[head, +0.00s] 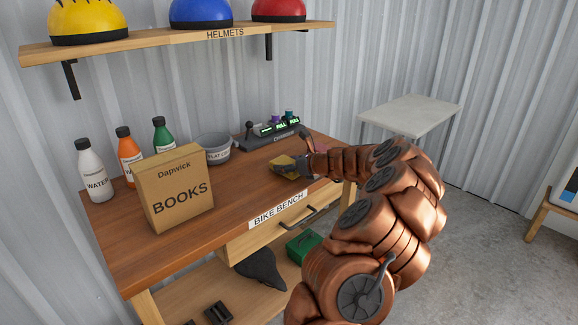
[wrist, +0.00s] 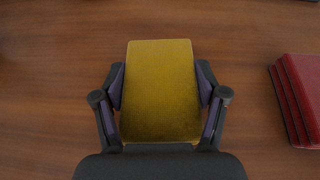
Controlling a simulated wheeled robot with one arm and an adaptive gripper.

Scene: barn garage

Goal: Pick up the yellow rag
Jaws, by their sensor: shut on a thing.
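The yellow rag (wrist: 160,90) is a flat, folded rectangular pad. In the wrist view it sits between the two fingers of my gripper (wrist: 160,95), which press on its left and right sides. My gripper is shut on it. In the head view the rag (head: 283,161) shows as a small yellow patch at the right part of the bike bench top (head: 235,205), partly hidden by my gripper (head: 290,170). I cannot tell whether the rag touches the wood or is slightly above it.
A books box (head: 175,190), several bottles (head: 125,150), a grey bowl (head: 214,148) and a device with a lever (head: 275,134) stand on the bench. A helmet shelf (head: 190,43) hangs above.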

